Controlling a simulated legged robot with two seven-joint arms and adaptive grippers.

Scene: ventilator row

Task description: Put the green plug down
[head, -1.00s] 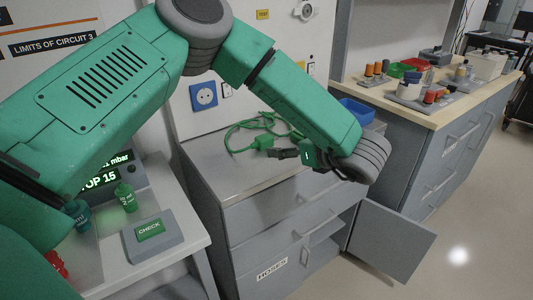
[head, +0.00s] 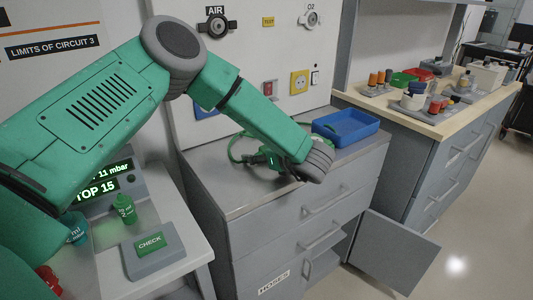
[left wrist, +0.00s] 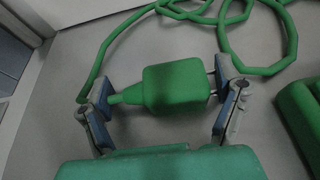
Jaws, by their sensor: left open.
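The green plug (left wrist: 176,85) lies on the grey cabinet top (head: 215,190), with its green cable (left wrist: 100,60) looped behind it in the left wrist view. My left gripper (left wrist: 163,103) is open, one finger on each side of the plug; the left finger is close to its narrow cable end and the right finger close to its pin end. Whether either finger touches it I cannot tell. In the head view my left gripper (head: 272,160) is low over the cabinet top, and the plug is mostly hidden there. My right gripper is not in view.
A blue tray (head: 345,128) stands on the cabinet top to the right. A yellow socket (head: 299,82) is on the wall behind. A cabinet door (head: 393,250) hangs open below. A CHECK box (head: 152,252) stands at the left.

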